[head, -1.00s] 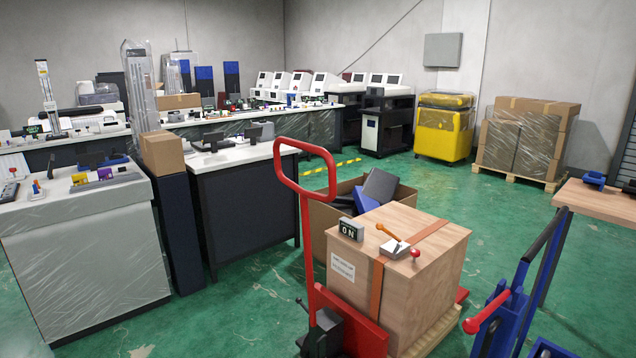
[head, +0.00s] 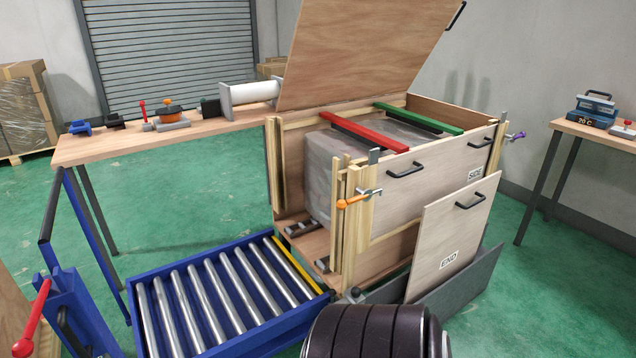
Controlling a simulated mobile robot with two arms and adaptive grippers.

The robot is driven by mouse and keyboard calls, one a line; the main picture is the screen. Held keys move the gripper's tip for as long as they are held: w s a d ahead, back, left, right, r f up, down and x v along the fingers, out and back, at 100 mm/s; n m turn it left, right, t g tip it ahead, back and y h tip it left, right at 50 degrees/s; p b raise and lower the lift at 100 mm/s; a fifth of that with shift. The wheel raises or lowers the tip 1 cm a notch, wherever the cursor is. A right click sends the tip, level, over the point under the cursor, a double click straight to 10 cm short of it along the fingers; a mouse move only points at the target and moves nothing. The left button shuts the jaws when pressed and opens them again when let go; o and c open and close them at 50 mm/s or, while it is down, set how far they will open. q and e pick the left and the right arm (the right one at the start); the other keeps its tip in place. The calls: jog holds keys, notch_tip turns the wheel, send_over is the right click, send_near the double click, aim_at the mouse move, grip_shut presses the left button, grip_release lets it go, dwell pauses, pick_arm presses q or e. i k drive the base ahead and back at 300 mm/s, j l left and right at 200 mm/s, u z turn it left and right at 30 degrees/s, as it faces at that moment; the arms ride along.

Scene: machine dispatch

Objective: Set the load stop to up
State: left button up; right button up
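No part is labelled as the load stop. A yellow bar (head: 296,267) runs along the crate-side end of the blue roller table (head: 240,343), beside the last roller. It looks low, about level with the rollers, but I cannot tell for certain whether it is up or down. Neither of my grippers is in view.
The open wooden crate (head: 392,195) with a wrapped grey load (head: 325,165) stands against the roller table's far end. A workbench (head: 190,132) stands behind. Green floor is clear beyond the rollers.

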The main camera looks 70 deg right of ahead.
aim_at(309, 281)
jog(key=z, duration=2.15)
